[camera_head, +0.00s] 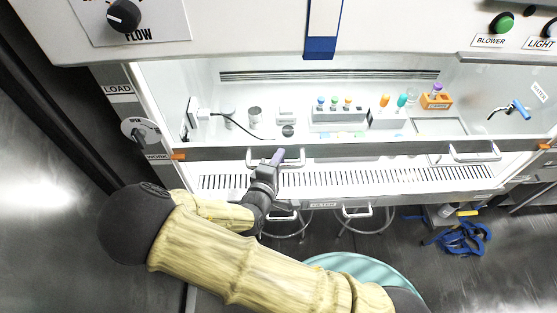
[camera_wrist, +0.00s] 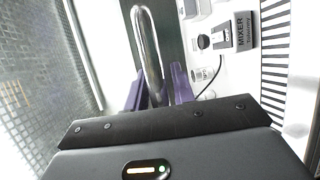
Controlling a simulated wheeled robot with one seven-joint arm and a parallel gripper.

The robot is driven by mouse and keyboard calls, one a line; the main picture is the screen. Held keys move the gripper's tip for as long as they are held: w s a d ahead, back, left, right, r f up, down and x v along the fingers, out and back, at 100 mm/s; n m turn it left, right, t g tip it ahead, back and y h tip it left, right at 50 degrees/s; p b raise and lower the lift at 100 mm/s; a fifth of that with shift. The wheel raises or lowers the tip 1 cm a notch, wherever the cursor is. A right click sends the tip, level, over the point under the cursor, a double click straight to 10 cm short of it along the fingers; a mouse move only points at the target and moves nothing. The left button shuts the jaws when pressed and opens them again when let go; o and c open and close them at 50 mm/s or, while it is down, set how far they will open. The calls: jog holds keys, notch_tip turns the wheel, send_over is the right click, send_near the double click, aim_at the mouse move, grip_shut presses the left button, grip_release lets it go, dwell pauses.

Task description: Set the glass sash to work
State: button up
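The glass sash (camera_head: 380,151) is the clear front pane of the cabinet, with a dark lower rail. The rail's left end is by an orange tab (camera_head: 178,156) and the WORK label (camera_head: 157,157); the LOAD label (camera_head: 118,89) is higher up. The sash has a left metal handle (camera_head: 252,160) and a right handle (camera_head: 475,155). My gripper (camera_head: 278,157) is at the left handle. In the wrist view its purple fingers (camera_wrist: 160,90) lie close on both sides of the bright metal handle (camera_wrist: 147,40) and look shut on it. The finger tips are partly hidden.
A dial (camera_head: 141,131) is on the left post. A FLOW knob (camera_head: 124,15) and green BLOWER button (camera_head: 502,22) are above. A teal stool (camera_head: 362,268) is below.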

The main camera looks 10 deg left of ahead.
jog(key=shift+s, duration=0.1)
jog(key=b, duration=0.3)
send_near(253, 168)
jog(key=s+d, duration=0.2)
jog(key=d, duration=0.1)
jog(key=s+d, duration=0.1)
jog(key=d, duration=0.1)
jog(key=shift+s+r, duration=0.1)
jog(key=shift+r, duration=0.1)
